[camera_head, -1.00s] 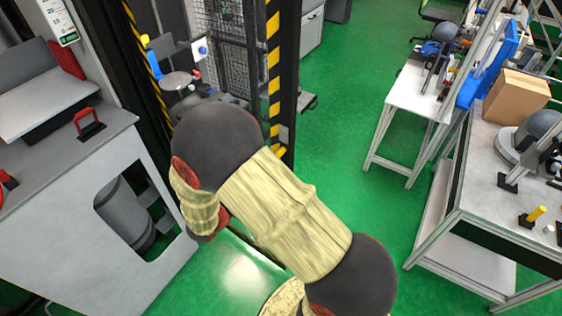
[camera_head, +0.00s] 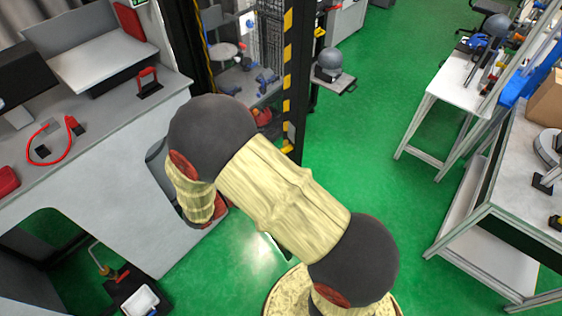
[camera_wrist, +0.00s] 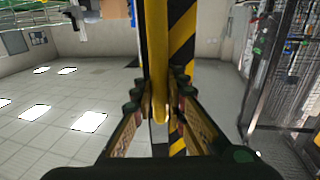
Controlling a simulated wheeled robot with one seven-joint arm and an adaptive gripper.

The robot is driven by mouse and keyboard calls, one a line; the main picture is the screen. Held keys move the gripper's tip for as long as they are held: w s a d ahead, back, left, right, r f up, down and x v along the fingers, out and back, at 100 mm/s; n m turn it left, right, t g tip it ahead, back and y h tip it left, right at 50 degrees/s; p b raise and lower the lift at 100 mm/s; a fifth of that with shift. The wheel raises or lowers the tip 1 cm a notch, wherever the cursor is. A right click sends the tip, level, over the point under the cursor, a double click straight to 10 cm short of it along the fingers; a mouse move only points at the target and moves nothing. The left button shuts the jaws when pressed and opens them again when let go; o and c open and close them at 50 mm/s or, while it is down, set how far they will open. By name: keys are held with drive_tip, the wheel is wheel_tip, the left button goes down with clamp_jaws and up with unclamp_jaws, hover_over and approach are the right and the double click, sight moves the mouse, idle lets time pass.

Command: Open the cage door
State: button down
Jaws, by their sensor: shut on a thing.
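In the wrist view, my gripper (camera_wrist: 159,100) is shut on a yellow upright handle bar (camera_wrist: 158,55), with fingers on both sides of it. A yellow-and-black striped edge (camera_wrist: 183,50) stands right behind the bar. Dark wire mesh of the cage (camera_wrist: 290,85) shows at the right of the wrist view. In the head view, the cage mesh (camera_head: 272,35) and a striped upright (camera_head: 287,85) show at top middle. My arm hides the gripper and handle there. How far the door stands open I cannot tell.
A grey bench (camera_head: 110,125) with red handles stands close on the left. A white table (camera_head: 440,85) and a framed workbench (camera_head: 500,200) stand on the right. A small stand with a grey ball (camera_head: 330,68) is beside the striped upright. Green floor (camera_head: 350,150) is clear between.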

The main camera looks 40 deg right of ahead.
drive_tip(key=c, duration=1.9)
unclamp_jaws()
drive_tip(key=shift+o, duration=0.5)
drive_tip(key=a, duration=1.2)
drive_tip(key=shift+s, duration=0.15)
